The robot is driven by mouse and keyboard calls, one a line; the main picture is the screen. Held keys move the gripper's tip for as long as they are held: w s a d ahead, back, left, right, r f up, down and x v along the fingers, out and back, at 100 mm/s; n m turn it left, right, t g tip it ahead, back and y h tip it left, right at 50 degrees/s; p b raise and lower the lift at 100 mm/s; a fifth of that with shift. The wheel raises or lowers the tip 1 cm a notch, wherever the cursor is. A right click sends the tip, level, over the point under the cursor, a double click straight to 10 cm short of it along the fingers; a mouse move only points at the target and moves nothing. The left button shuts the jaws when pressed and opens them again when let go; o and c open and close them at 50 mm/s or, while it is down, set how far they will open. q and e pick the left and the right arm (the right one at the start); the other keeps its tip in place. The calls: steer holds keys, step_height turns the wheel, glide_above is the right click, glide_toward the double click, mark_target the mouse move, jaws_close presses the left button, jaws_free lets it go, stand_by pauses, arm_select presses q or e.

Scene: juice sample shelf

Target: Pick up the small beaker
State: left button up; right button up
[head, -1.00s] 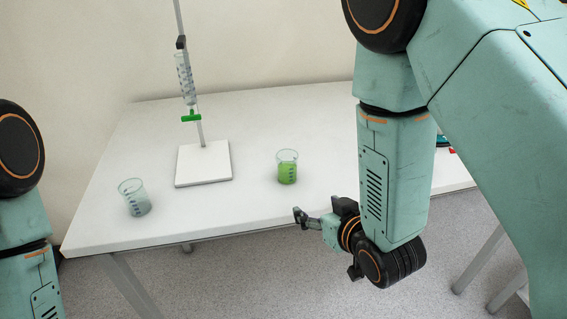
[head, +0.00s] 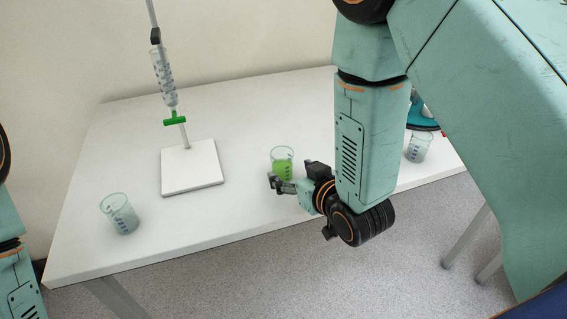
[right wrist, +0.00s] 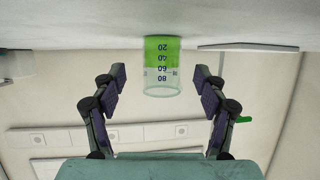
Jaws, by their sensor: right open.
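A small beaker with green liquid (head: 283,160) stands upright on the table near its front middle. In the right wrist view the green beaker (right wrist: 162,66) appears upside down, centred between the spread fingers and apart from them. My right gripper (head: 273,184) is open and empty, just in front of this beaker in the head view; its fingers (right wrist: 157,90) also show in the right wrist view. A clear beaker (head: 119,214) stands at the table's left, and another clear beaker (head: 418,147) stands at the right. My left gripper is out of view.
A stand with a white base (head: 192,167) holds a burette (head: 164,78) with a green valve (head: 175,121) left of the green beaker. A teal object (head: 423,120) sits behind the right beaker, partly hidden.

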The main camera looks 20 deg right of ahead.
mark_target(287, 171)
steer(key=x, duration=0.2)
steer(key=a+x, duration=0.1)
steer(key=x, duration=0.1)
steer(key=shift+w+f, duration=0.15)
steer(key=shift+w, duration=0.15)
steer(key=shift+d+f, duration=0.15)
steer(key=shift+d, duration=0.5)
steer(key=shift+c, duration=0.9)
steer(key=shift+a+r, duration=0.2)
steer(key=shift+a, duration=0.4)
steer(key=shift+c, duration=1.4)
steer(key=shift+d+f, duration=0.15)
steer(key=shift+d, duration=0.25)
steer(key=c, duration=0.5)
steer(key=shift+c, duration=1.3)
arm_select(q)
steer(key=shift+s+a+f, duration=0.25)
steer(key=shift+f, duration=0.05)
arm_select(e)
steer(key=shift+a, duration=0.25)
steer(key=shift+c, duration=0.4)
